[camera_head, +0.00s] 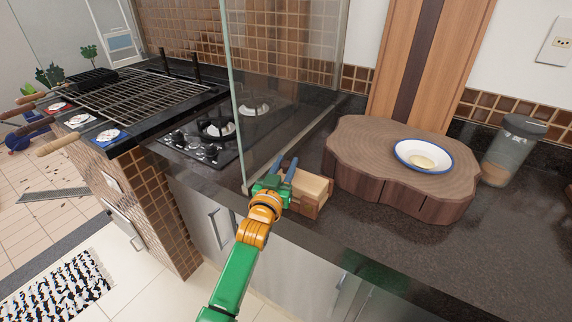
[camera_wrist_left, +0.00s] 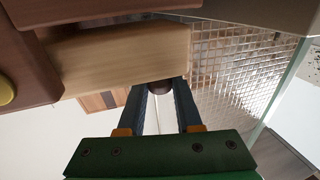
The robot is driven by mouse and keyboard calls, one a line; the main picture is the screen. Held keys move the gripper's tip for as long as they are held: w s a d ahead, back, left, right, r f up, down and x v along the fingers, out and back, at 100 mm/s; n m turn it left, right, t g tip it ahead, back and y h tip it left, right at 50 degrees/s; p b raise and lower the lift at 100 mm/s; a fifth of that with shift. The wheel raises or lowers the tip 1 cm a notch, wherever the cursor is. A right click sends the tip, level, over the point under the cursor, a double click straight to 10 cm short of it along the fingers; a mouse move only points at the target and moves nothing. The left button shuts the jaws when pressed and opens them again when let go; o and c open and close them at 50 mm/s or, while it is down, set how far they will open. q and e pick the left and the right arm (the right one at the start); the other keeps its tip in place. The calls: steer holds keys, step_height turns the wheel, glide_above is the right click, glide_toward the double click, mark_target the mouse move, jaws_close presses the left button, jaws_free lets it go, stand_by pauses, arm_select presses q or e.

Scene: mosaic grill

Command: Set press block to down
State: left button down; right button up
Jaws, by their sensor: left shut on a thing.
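A small wooden press (camera_head: 308,207) stands on the dark counter beside the glass panel. Its pale wood block (camera_head: 312,184) sits at the top, over darker brown wood. In the left wrist view the pale block (camera_wrist_left: 125,58) spans the upper left, against the brown frame (camera_wrist_left: 22,52). My left gripper (camera_head: 284,170) is at the left side of the press. Its two dark fingers (camera_wrist_left: 165,92) are shut on a dark round knob (camera_wrist_left: 160,87) at the end of the pale block. The fingers hide most of the knob. My right gripper is not in view.
A thick wooden slab (camera_head: 375,145) stands right of the press, with a blue-rimmed plate (camera_head: 445,154) on it. A glass panel (camera_head: 241,120) rises close left of my gripper, before the cooktop (camera_head: 205,140). The front right counter (camera_head: 480,245) is clear.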

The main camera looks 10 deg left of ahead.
arm_select(q)
steer(key=c, duration=0.6)
jaws_free()
steer(key=shift+f, duration=0.1)
steer(key=s, duration=0.7)
steer(key=shift+a+f, duration=0.1)
steer(key=shift+a, duration=0.1)
